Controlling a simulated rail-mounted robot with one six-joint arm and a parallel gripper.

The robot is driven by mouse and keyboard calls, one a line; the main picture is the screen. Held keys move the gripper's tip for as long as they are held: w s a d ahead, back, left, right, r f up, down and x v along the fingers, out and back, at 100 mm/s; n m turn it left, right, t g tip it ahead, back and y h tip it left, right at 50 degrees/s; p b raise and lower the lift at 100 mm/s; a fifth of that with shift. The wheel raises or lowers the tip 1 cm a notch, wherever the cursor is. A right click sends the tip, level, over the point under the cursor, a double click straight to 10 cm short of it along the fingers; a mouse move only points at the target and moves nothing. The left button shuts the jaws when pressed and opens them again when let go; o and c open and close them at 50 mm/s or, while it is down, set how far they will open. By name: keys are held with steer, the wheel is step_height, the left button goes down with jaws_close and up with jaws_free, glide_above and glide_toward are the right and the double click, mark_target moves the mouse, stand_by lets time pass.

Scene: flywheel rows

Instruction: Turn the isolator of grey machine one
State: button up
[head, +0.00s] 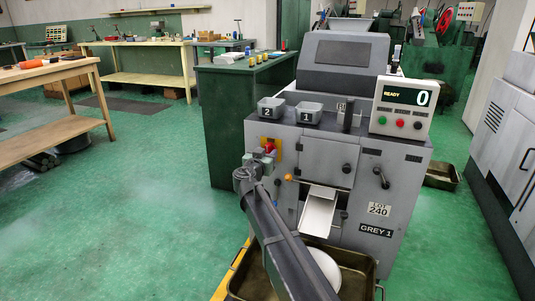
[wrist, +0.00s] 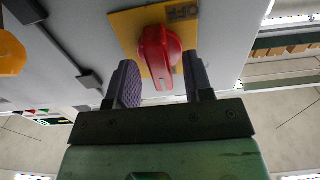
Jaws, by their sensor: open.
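Grey machine one (head: 325,165) stands in the middle of the head view, with a "GREY 1" plate low on its front. Its isolator is a red knob (head: 269,148) on a yellow plate (head: 278,147) at the machine's left front edge. In the wrist view the red knob (wrist: 160,48) sits on the yellow plate (wrist: 127,28), beside dark lettering. My gripper (head: 264,157) is right at the knob and partly covers it. In the wrist view my gripper (wrist: 160,80) is open, with one finger on each side of the knob's lower part. I cannot tell whether either finger touches it.
A display (head: 405,95) reads "READY 0". Grey bins (head: 271,108) marked 2 and 1 sit on the machine's ledge. A white chute (head: 318,212) sticks out above a floor tray (head: 372,272). A wooden bench (head: 50,75) stands left; green floor between is clear.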

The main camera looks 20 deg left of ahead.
steer(key=shift+w, duration=0.65)
jaws_close()
